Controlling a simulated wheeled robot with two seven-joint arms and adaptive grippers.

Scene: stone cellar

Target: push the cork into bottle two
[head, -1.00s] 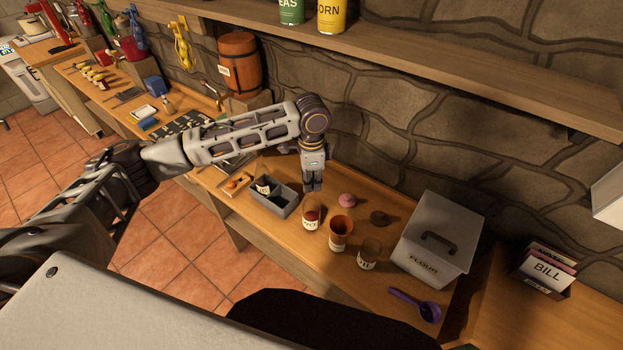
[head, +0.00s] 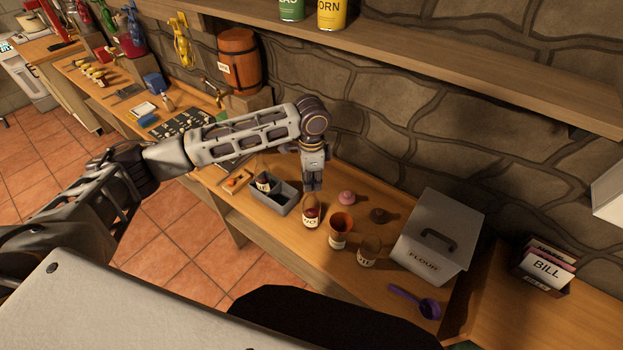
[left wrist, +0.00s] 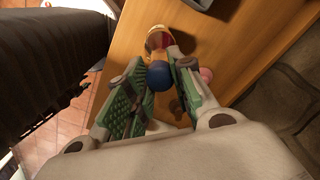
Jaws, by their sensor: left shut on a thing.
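My left gripper (head: 313,185) points down over the worktop, just behind a glass vessel with red contents and a white label (head: 310,217). In the left wrist view its green-padded fingers (left wrist: 164,72) are closed on a blue rounded thing (left wrist: 158,76), which may be the cork. The same red-filled vessel (left wrist: 159,40) shows just beyond the fingertips. I cannot tell whether the blue thing touches it. I cannot read which vessel is bottle two. A labelled bottle (head: 264,181) stands in a grey divided box (head: 285,208). My right gripper is not in view.
A pink round thing (head: 347,198) and a dark round thing (head: 380,215) lie behind. A grey flour bin (head: 455,215) and purple scoop (head: 414,300) are further right.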

